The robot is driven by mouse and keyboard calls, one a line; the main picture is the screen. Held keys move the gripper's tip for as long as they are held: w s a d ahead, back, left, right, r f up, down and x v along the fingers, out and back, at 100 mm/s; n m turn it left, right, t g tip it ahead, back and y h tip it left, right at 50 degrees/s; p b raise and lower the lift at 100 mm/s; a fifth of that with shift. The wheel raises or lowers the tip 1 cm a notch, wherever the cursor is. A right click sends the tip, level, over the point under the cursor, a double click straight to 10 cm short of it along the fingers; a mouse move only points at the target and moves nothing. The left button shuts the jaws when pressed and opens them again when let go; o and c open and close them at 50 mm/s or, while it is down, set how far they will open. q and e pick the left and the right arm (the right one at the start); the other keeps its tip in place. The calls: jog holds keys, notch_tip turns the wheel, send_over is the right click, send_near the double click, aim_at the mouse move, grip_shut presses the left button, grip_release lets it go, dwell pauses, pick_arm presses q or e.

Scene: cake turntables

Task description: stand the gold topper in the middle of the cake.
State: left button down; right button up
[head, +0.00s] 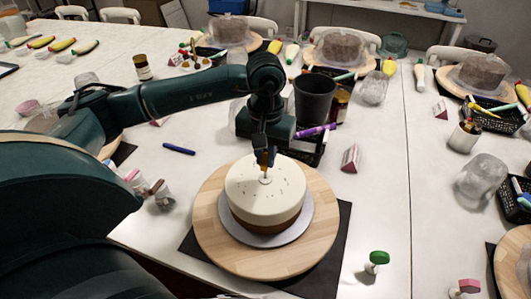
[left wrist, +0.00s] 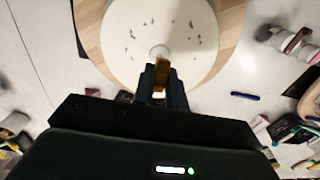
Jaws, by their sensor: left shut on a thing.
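The cake (head: 262,192) has a cream top with dark specks and a brown lower side. It sits on a pale board (head: 293,229) on a round wooden turntable (head: 318,230). The topper also shows in the left wrist view (left wrist: 161,73), between the fingers (left wrist: 160,88). A small pale disc (left wrist: 159,52) shows at the middle of the cake top (left wrist: 180,20). I cannot tell whether the topper touches it. My right gripper is not in view.
A dark mat (head: 330,265) lies under the turntable. A black cup (head: 315,98) and a pink-and-white card (head: 350,158) stand behind it. A blue pen (head: 179,149) lies to the left, and a green-topped stamp (head: 377,261) stands front right.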

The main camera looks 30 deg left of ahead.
pick_arm(q)
jog(key=shift+f+b, duration=0.2)
jog(key=shift+b, duration=0.1)
jog(key=c, duration=1.4)
grip_release()
jog(key=shift+r, duration=0.1)
jog(key=shift+c, duration=0.2)
notch_tip(320, 180, up, 12)
jog(key=shift+r+b, duration=0.2)
jog(key=shift+b, duration=0.2)
jog(key=shift+f, duration=0.1)
